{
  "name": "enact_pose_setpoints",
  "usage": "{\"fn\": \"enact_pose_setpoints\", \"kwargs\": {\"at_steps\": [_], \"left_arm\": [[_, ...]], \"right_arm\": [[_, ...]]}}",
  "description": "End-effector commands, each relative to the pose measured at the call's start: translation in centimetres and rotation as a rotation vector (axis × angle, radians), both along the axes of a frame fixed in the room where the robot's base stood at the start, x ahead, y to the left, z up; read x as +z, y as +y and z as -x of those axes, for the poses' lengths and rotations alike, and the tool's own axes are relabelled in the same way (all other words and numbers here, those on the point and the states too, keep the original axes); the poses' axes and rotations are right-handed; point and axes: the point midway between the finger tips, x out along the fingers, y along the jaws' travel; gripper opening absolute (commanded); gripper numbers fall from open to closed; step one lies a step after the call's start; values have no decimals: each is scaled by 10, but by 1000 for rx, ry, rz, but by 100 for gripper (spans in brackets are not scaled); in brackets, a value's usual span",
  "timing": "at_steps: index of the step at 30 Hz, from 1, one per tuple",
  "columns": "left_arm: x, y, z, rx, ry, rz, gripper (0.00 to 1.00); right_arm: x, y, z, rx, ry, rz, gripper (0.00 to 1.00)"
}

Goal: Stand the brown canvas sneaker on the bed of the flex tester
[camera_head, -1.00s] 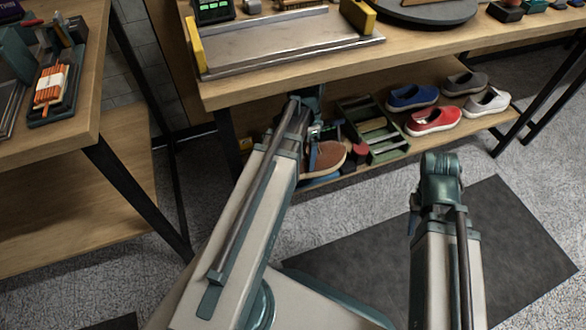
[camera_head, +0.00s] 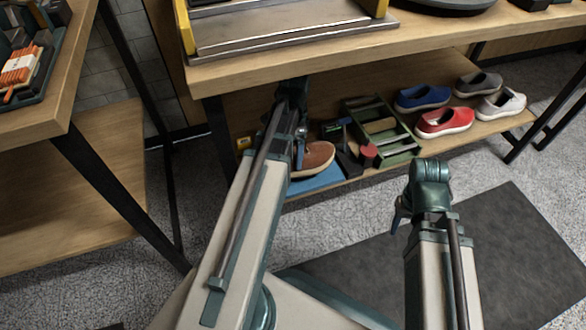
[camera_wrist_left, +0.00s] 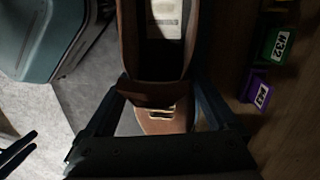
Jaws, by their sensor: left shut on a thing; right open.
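The brown canvas sneaker (camera_head: 316,158) is at the lower shelf, over a blue mat (camera_head: 318,180), partly hidden behind my left arm. In the left wrist view the sneaker (camera_wrist_left: 122,45) lies between the fingers of my left gripper (camera_wrist_left: 165,115), which is shut on it. I cannot tell whether the sneaker touches the mat. My right gripper (camera_head: 398,215) is open and empty above the floor, with its fingers mostly hidden by its arm. The metal bed (camera_head: 285,35) between yellow end blocks, seemingly the flex tester, is on the tabletop above, cut off by the top edge.
A green crate (camera_head: 413,146) stands right of the sneaker. Blue (camera_head: 423,97), red (camera_head: 444,122), grey and white shoes sit further right on the shelf. The tabletop edge (camera_head: 330,68) overhangs the left arm. Green (camera_wrist_left: 281,45) and purple (camera_wrist_left: 258,94) tags show in the wrist view.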

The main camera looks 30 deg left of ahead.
Motion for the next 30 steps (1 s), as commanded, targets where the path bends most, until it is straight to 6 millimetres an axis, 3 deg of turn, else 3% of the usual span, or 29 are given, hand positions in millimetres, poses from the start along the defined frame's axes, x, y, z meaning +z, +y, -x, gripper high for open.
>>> {"fn": "enact_pose_setpoints", "kwargs": {"at_steps": [1,8,18,30], "left_arm": [[-9,0,0,0,0,0,0],[-10,0,0,0,0,0,0],[-47,0,0,0,0,0,0],[-48,0,0,0,0,0,0]], "right_arm": [[-9,0,0,-2,0,0,51],[-10,0,0,-3,0,0,51],[-47,0,0,-7,-2,0,51],[-48,0,0,-7,-2,0,51]]}}
